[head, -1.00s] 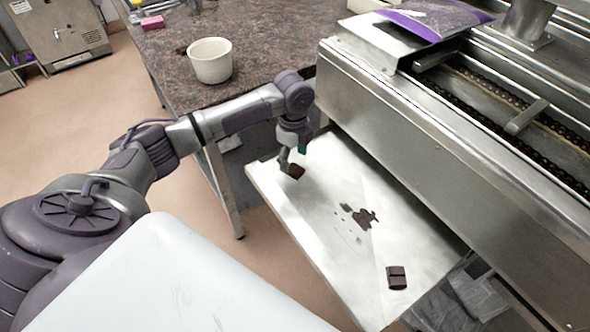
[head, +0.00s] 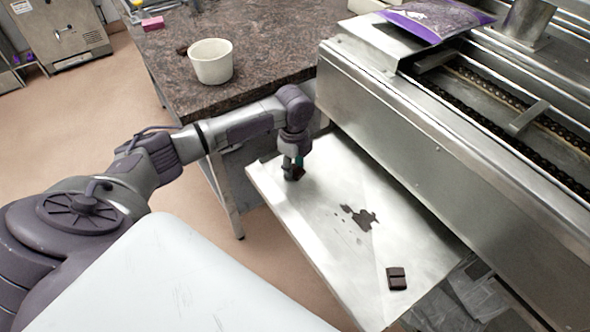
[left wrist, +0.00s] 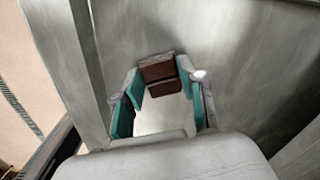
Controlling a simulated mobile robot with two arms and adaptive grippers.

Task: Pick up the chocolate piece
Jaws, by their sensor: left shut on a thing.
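A dark brown chocolate piece (left wrist: 158,72) is between the teal-lined fingers of my left gripper (left wrist: 160,86) in the left wrist view. The fingers touch it on both sides, so the gripper is shut on it. In the head view my left gripper (head: 294,172) is low over the far left corner of the metal tray (head: 310,232), and its fingers partly hide the piece. I cannot tell whether the piece still touches the tray. A second chocolate piece (head: 396,278) lies near the tray's front right corner. My right gripper is not in view.
A dark chocolate smear (head: 360,217) marks the middle of the tray. The steel machine (head: 430,140) rises along the tray's right side. A stone-topped table (head: 262,60) with a white pot (head: 211,62) stands behind. The tray's left edge is open to the floor.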

